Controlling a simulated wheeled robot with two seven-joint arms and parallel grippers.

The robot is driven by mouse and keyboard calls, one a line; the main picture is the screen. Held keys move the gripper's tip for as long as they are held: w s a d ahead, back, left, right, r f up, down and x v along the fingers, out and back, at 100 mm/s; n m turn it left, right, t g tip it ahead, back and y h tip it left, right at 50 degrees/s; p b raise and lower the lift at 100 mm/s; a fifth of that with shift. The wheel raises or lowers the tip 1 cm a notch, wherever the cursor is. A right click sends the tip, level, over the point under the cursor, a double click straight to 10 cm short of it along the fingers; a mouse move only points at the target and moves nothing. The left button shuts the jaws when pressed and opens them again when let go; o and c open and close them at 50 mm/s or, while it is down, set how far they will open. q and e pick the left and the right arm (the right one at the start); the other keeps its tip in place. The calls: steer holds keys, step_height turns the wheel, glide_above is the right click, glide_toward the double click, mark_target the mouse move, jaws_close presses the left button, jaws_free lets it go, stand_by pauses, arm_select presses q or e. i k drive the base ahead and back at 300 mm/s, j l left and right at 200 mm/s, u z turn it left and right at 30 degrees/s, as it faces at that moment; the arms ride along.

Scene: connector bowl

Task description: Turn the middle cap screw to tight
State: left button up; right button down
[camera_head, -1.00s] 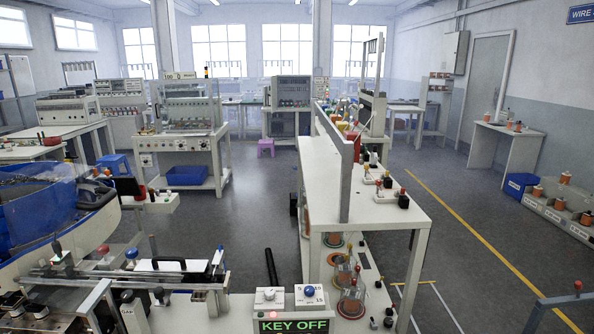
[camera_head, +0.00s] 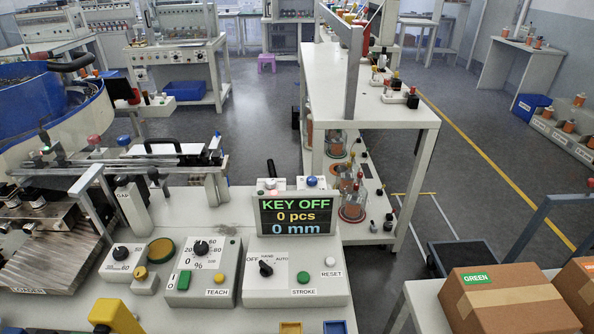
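Neither of my grippers is in view. I cannot tell which part is the middle cap screw. Several small dark upright fittings stand along the feeder machine (camera_head: 130,157) at the left, among them a dark round fitting (camera_head: 34,197) on the metal block (camera_head: 55,245) and a black-topped post (camera_head: 123,183). They are too small to tell how tight any of them is.
The control box (camera_head: 293,255) has a black selector knob (camera_head: 266,267) below a display (camera_head: 296,215) reading KEY OFF. A dial box (camera_head: 201,273) stands to its left. A cardboard box (camera_head: 512,300) stands at the lower right. The floor (camera_head: 400,180) beyond the white bench is mostly clear.

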mark_target(30, 229)
steer(key=u, duration=1.65)
steer(key=i+j+z, duration=0.15)
steer(key=j+z, duration=0.2)
steer(key=j, duration=0.3)
steer(key=i+j+z, duration=0.1)
steer(key=j+z, duration=0.3)
steer(key=j, duration=0.3)
steer(key=j+z, duration=0.35)
steer(key=j, duration=0.3)
steer(key=i+j+z, duration=0.1)
steer(key=j+z, duration=0.25)
steer(key=j, duration=0.3)
steer(key=j+z, duration=0.35)
steer(key=j, duration=0.35)
steer(key=k+j+z, duration=0.1)
steer(key=j+z, duration=0.25)
steer(key=j, duration=0.3)
steer(key=k+j+z, duration=0.15)
steer(key=j+z, duration=0.2)
steer(key=j, duration=0.3)
steer(key=i+j+z, duration=0.15)
steer(key=j+z, duration=0.25)
steer(key=j, duration=0.25)
steer(key=i+j+z, duration=0.1)
steer(key=j+z, duration=0.3)
steer(key=j, duration=0.2)
steer(key=j+z, duration=0.4)
steer(key=j, duration=0.25)
steer(key=k, duration=0.05)
